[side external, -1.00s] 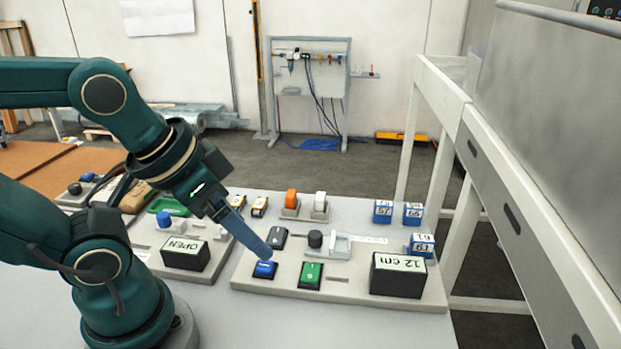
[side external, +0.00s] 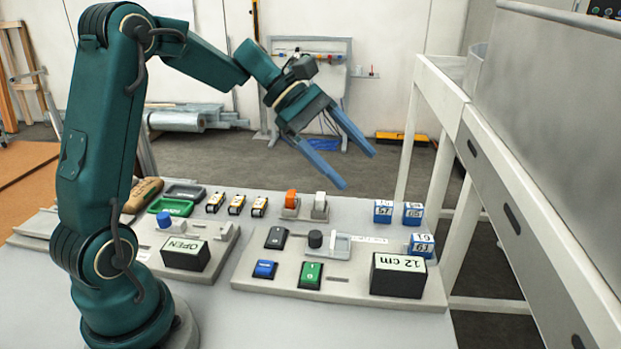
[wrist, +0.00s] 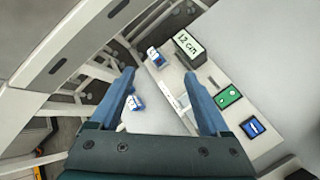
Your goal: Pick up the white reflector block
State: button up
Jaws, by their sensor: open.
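A small white block (side external: 320,199), which looks like the reflector block, stands on a grey holder at the back of the work table, right of an orange block (side external: 291,197). I cannot make it out in the wrist view. My gripper (side external: 357,169) is open and empty, raised in the air to the right of and above the white block, its long blue fingers pointing down and right. In the wrist view, the gripper (wrist: 160,73) has its fingers spread wide with nothing between the tips.
Blue-and-white numbered cubes (side external: 383,211) stand right of the white block. A black 12 cm block (side external: 397,276), a green switch (side external: 310,274) and a blue switch (side external: 265,269) lie in front. A white framed conveyor (side external: 505,190) rises close on the right.

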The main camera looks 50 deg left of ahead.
aim_at(320, 196)
jog(key=a+f+n+t, duration=0.1)
jog(key=a+f+n, duration=0.2)
jog(key=a+f, duration=0.1)
jog(key=w+a+f+n+t, duration=0.1)
jog(key=a+f+n, duration=0.2)
jog(key=a+f, duration=0.2)
jog(key=w+a+f+n+t, duration=0.1)
jog(key=a+f+n, duration=0.2)
jog(key=a+f, duration=0.2)
jog(key=shift+a+f+n+t, duration=0.2)
jog(key=shift+a+n+t, duration=0.1)
jog(key=shift+a, duration=0.6)
jog(key=shift+x, duration=2.4)
jog(key=shift+r, duration=0.1)
jog(key=shift+c, duration=0.3)
grip_shut()
